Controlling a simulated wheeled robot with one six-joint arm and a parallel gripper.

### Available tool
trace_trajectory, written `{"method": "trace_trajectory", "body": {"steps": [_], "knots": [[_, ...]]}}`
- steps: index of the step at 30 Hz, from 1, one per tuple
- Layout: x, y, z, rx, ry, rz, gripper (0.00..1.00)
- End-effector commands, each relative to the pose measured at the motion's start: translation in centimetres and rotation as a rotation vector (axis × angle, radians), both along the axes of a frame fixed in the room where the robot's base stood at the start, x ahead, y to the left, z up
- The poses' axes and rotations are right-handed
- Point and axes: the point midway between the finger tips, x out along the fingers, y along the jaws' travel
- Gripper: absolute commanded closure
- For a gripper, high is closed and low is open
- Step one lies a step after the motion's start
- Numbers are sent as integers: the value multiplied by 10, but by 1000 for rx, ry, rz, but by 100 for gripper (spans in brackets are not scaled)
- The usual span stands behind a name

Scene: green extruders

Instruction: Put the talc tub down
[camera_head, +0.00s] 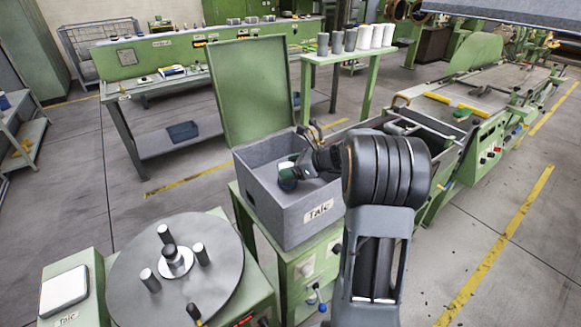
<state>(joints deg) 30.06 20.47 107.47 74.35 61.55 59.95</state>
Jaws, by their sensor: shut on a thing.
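My gripper (290,176) reaches down into the open grey box labelled "Talc" (318,212). It is shut on a small white thing (286,165), which I take to be the talc tub. Only a little of the tub shows, because my dark gripper and wrist cover most of it. The green lid (250,90) stands open behind the box.
A round grey turntable (205,285) with several upright cylinders stands at front left, beside a white pad (64,290) labelled "Talc". Behind is a green stand (345,56) with grey and white cylinders. A long green machine (490,130) lies to the right. Grey floor is open at left.

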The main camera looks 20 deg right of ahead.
Motion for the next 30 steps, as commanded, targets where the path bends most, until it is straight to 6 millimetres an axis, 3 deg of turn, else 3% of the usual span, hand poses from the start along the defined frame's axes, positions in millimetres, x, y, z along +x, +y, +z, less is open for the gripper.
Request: {"method": "trace_trajectory", "body": {"steps": [8, 9, 16, 26, 30], "knots": [[0, 0, -5, 1, -1, 0, 63], [0, 0, -4, 0, 0, 0, 30], [0, 0, -3, 0, 0, 0, 8], [-1, -1, 3, -1, -1, 0, 8], [-13, -14, 11, -2, -4, -3, 8]]}}
